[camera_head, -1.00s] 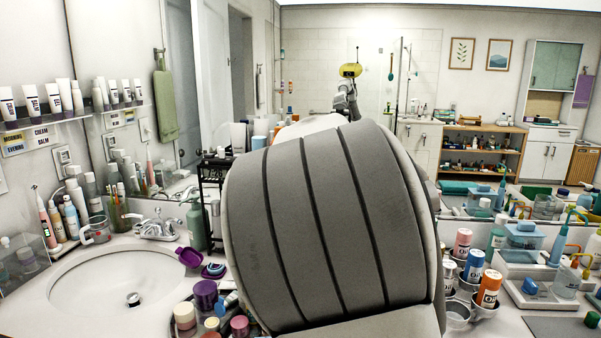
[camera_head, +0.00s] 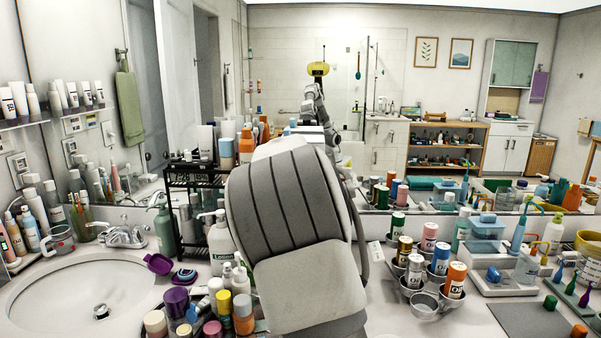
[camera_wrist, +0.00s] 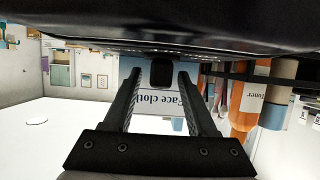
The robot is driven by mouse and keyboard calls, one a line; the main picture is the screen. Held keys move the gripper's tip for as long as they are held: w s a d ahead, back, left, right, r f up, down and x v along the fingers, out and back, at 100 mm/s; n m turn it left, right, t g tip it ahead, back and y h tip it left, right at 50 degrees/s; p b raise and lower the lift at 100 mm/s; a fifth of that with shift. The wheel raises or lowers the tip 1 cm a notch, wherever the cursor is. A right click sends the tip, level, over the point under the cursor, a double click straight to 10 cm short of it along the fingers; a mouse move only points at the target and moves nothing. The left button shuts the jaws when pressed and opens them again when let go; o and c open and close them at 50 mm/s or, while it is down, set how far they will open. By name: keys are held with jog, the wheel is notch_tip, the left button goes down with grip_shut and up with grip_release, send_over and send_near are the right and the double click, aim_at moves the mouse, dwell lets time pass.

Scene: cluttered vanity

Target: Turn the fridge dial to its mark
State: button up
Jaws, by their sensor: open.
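A dark surface fills the top of the wrist view, very close.
A sink (camera_head: 60,300) is at left, with a black rack (camera_head: 190,205) behind it. Several bottles and jars crowd the arm's left side. A cup holder with an orange can (camera_head: 455,280) stands at right. A dark grey mat (camera_head: 528,318) lies at front right.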

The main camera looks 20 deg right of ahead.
jog(key=shift+w+d+f, duration=0.15)
jog(key=shift+w, duration=0.15)
grip_shut()
